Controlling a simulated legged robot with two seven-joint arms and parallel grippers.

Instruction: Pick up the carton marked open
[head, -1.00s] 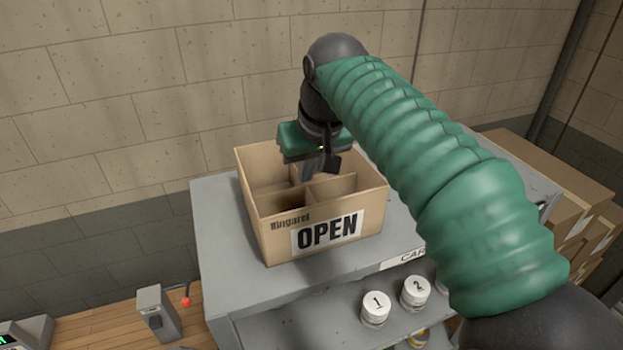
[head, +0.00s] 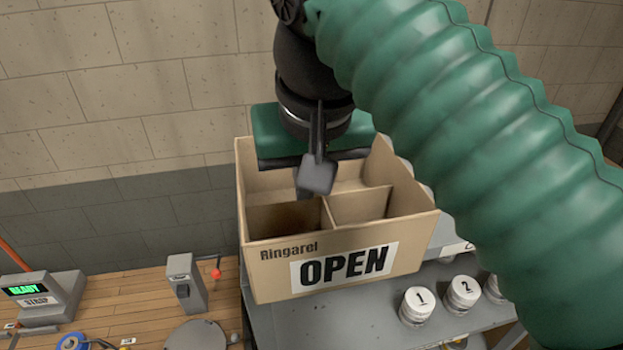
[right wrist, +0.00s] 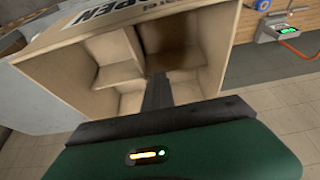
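The carton marked OPEN (head: 280,272) is an open-topped cardboard box with inner dividers. It appears raised off the grey shelf unit (head: 330,315) and covers much of its top. My right gripper (head: 314,184) reaches down into the carton, its fingers at the inner dividers. It appears shut on a divider; the exact contact is hidden. In the right wrist view the carton (right wrist: 75,78) hangs in front of my right gripper (right wrist: 158,92), with a dark finger against the divider. My left gripper is not in view.
White-lidded cans marked 1 (head: 418,305) and 2 (head: 462,292) stand on the lower shelf. At left are a grey device reading READY (head: 45,300) and a grey post-like box (head: 186,282) with a red ball beside it. A block wall (head: 120,130) stands behind.

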